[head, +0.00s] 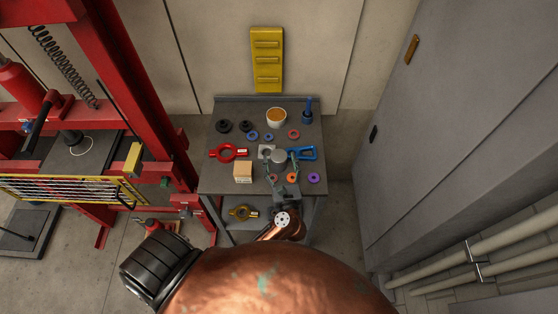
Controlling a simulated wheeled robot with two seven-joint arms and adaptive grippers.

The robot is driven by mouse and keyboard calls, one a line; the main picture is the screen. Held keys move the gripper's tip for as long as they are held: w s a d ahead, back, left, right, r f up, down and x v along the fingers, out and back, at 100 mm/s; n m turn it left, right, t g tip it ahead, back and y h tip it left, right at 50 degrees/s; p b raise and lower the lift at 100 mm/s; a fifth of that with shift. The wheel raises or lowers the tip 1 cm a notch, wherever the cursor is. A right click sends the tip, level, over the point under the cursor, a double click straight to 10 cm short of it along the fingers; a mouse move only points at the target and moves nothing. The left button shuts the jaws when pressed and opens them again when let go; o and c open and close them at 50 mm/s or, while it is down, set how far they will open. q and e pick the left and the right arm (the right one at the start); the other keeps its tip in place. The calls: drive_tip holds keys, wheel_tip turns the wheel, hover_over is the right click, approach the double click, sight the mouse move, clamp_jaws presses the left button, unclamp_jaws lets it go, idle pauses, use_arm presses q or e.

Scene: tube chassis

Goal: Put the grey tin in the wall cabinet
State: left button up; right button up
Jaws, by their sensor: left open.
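A small grey cylinder, which looks like the grey tin (279,156), stands on the dark top of a workbench (226,180). My left gripper (279,160) is open over the bench, with its fingers on either side of the tin. I cannot tell whether they touch it. My copper-coloured arm covers the lower middle of the view. A large grey panel (455,125) with a brown handle (412,49) fills the right side. I cannot tell whether it is the wall cabinet. My right gripper is not in view.
Close around the gripper are a red-handled tool (228,153), a blue-handled tool (302,153), a wooden block (243,173) and several coloured rings. An orange-filled cup (276,117) stands behind. A yellow rack (267,60) hangs on the wall. A red press frame (130,80) stands left.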

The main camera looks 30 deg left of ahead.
use_arm(q)
drive_tip(key=shift+x, duration=1.25)
drive_tip(key=shift+s, duration=0.1)
drive_tip(key=shift+c, duration=0.7)
drive_tip(key=c, duration=1.3)
drive_tip(key=shift+r, duration=0.15)
